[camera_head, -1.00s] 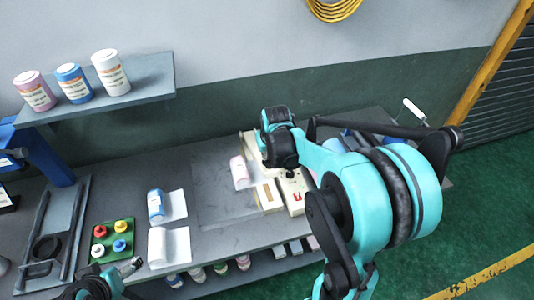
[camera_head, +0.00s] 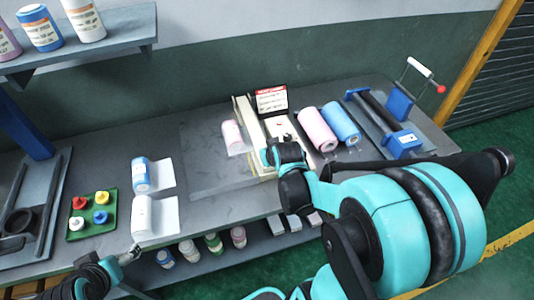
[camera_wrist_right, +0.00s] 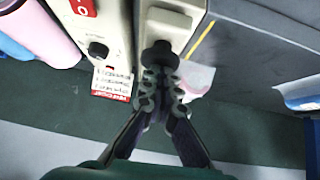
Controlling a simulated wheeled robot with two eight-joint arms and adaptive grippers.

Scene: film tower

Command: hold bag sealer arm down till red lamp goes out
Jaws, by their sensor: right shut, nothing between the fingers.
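The cream bag sealer (camera_head: 246,122) stands on the grey bench, its long arm (camera_wrist_right: 172,18) running beside the body. In the right wrist view a black knob (camera_wrist_right: 160,52) sits at the arm's end. My right gripper (camera_wrist_right: 160,95) is shut and empty, its fingertips right at the knob; I cannot tell whether they press on it. My right wrist covers the sealer's near end in the head view. A red switch (camera_wrist_right: 83,6) and a black dial (camera_wrist_right: 98,50) show on the body. I cannot make out a lit lamp. My left gripper (camera_head: 130,256) is over the bench's front edge.
A pink bag (camera_head: 232,134) lies left of the sealer. A red-topped card (camera_head: 271,100) stands behind it. Pink and blue rolls (camera_head: 340,123) and a blue-ended device (camera_head: 400,142) with a white handle are to the right. A green tray (camera_head: 92,214) is at left.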

